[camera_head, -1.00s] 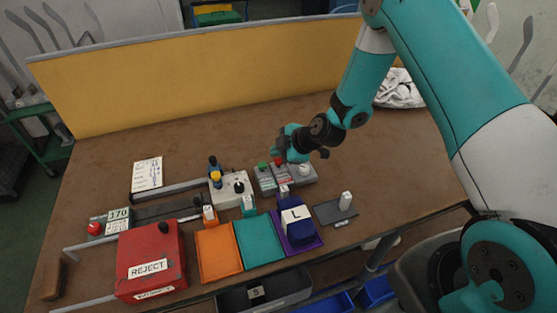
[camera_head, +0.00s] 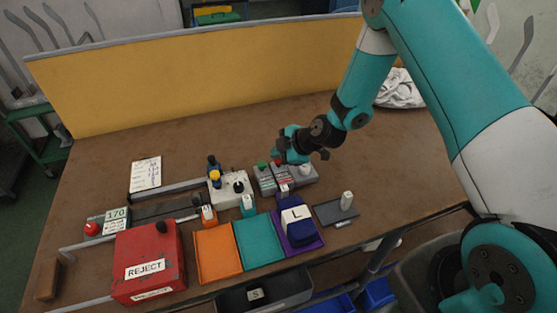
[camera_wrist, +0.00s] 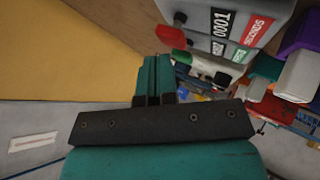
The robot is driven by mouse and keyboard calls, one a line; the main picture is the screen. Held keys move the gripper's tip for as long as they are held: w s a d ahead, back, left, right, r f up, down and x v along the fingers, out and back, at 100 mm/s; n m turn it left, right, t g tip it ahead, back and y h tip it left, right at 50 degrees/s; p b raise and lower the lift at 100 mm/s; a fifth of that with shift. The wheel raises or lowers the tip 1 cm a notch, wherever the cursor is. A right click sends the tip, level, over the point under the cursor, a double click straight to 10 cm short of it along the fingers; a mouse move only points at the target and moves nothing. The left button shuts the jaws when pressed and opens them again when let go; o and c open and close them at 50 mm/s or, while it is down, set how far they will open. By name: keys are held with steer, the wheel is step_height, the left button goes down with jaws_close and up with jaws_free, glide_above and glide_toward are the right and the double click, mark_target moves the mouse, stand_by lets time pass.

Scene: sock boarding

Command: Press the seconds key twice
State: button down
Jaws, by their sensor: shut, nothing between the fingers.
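The counter unit (camera_head: 288,178) is a grey block on the bench with a green key (camera_head: 262,165) on the left and a red key (camera_head: 278,163) beside it. A red key (camera_wrist: 171,37) stands close to the fingertips in that view. My gripper (camera_head: 280,155) is shut and empty over the back of the counter unit. Its fingers also show in the wrist view (camera_wrist: 153,65). I cannot tell whether they touch the red key.
A white control box (camera_head: 230,190) with knobs stands left of the counter unit. In front are an orange tray (camera_head: 218,256), a teal tray (camera_head: 259,243) and a purple tray (camera_head: 311,244) with a dark sock bundle labelled L. A red REJECT box (camera_head: 165,245) stands front left.

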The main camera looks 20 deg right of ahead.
mark_target(279, 161)
steer(key=shift+f+b, duration=0.65)
steer(key=shift+b, duration=0.1)
stand_by(0.5)
steer(key=shift+r, duration=0.1)
stand_by(0.3)
steer(key=shift+r+p, duration=0.5)
steer(key=shift+r, duration=0.45)
steer(key=shift+r, duration=0.15)
steer(key=shift+r+p, duration=1.3)
steer(key=shift+r, duration=1.15)
steer(key=shift+f, duration=0.1)
